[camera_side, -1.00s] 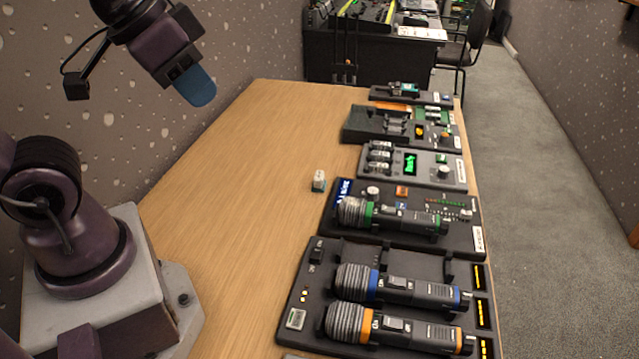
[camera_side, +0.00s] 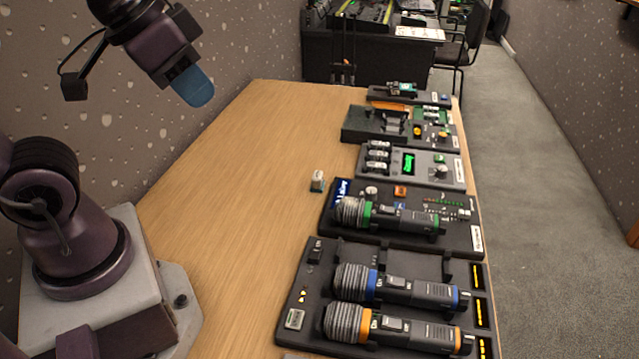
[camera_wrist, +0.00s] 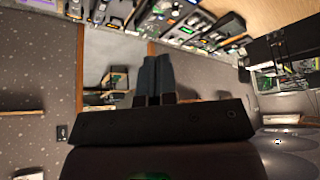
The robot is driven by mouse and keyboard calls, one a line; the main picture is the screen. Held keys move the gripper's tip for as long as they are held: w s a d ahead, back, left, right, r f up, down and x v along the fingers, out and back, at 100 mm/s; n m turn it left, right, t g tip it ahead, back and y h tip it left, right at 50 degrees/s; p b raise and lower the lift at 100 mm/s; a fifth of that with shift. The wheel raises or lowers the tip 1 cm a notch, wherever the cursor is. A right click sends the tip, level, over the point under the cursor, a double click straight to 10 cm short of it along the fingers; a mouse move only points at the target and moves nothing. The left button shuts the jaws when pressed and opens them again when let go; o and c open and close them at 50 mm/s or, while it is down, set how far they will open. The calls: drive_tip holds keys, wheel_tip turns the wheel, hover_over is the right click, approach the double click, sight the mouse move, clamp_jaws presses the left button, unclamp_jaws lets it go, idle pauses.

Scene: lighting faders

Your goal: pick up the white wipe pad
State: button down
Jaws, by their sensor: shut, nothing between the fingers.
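My gripper (camera_side: 197,88) is high above the table at the upper left, well apart from the pad. Its blue fingers are shut and empty. In the wrist view the dark fingers (camera_wrist: 154,75) are together, pointing away over the room. I cannot make out the pad in the wrist view.
Along the table's right side stand a panel with blue and orange microphones (camera_side: 400,288), a green-banded microphone (camera_side: 390,216), a fader unit with a green display (camera_side: 409,163) and more devices behind. The left half of the wooden table (camera_side: 250,150) is clear.

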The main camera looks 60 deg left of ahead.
idle(0.3)
drive_tip(key=c, duration=1.2)
unclamp_jaws()
